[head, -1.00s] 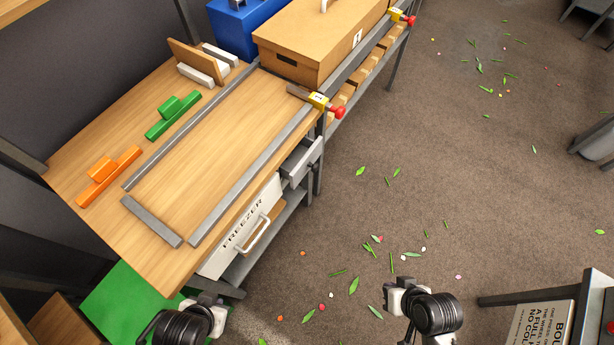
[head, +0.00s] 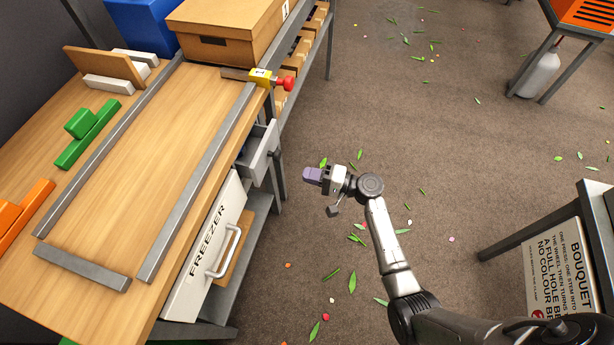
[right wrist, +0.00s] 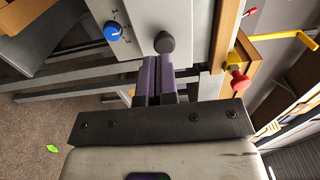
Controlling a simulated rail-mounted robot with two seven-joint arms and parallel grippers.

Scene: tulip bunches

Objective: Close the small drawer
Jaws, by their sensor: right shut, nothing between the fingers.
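The small grey drawer (head: 264,148) sits under the right edge of the wooden worktop in the head view. It stands partly pulled out, with its open top showing. My right gripper (head: 312,174) is to the right of the drawer front, with a gap between them in this view. Its purple fingers are shut and empty. In the right wrist view the fingers (right wrist: 160,64) point at a light grey panel (right wrist: 187,18), which looks like the drawer front. Their tips are just below a dark round knob (right wrist: 165,42); contact cannot be told. My left gripper is out of view.
The white freezer front (head: 203,262) with its handle is below the worktop, nearer than the drawer. A yellow clamp with a red knob (head: 288,84) sticks out above. A bouquet sign (head: 560,265) stands at right. Open floor with scattered leaves lies between.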

